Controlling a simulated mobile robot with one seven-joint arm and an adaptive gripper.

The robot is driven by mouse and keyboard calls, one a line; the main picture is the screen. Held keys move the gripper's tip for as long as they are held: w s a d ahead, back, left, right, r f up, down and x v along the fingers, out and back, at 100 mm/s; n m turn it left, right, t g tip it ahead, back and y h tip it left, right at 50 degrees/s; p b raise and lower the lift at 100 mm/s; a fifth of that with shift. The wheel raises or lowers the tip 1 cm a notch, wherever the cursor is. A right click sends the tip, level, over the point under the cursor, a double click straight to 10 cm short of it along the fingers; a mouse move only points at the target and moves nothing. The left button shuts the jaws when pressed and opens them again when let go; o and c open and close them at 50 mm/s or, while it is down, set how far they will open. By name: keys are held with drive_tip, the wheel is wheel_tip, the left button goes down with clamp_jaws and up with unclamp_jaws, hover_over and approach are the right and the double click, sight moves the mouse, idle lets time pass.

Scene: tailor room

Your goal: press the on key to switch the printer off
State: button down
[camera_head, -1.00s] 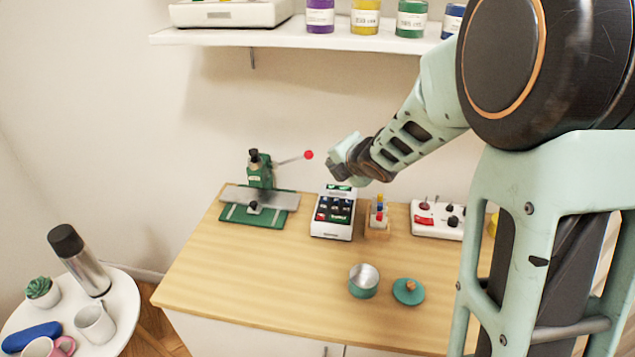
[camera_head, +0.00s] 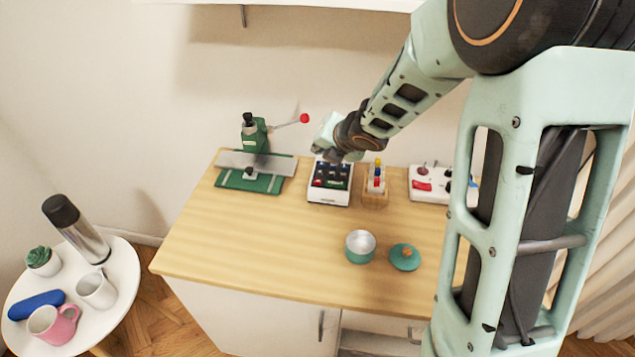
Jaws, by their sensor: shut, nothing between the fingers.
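The printer (camera_head: 328,197) is a small white device with a dark panel of several coloured keys, standing at the back middle of the wooden table. A red key and green keys show on the panel, but I cannot read which one is the on key. My gripper (camera_head: 331,155) is over the back edge of the printer and hides its rear part, where a display was. The fingers are shut and empty. I cannot tell whether they touch a key.
A green press with a red-knobbed lever (camera_head: 304,118) stands left of the printer. A wooden holder (camera_head: 375,198) with coloured items stands close right, then a white control box (camera_head: 428,186). A teal pot (camera_head: 360,246) and its lid (camera_head: 405,257) sit in front. The table's front left is clear.

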sight(319, 182)
drive_tip(key=shift+f+b, duration=3.5)
drive_tip(key=shift+f, duration=0.45)
drive_tip(key=shift+f+b, duration=0.45)
drive_tip(key=shift+b, duration=0.05)
drive_tip(key=shift+f+b, duration=0.4)
drive_tip(key=shift+b, duration=0.05)
drive_tip(key=shift+r+p, duration=0.8)
drive_tip(key=shift+r, duration=0.05)
drive_tip(key=shift+r, duration=0.1)
wheel_tip(319, 182, up, 5)
drive_tip(key=p, duration=0.5)
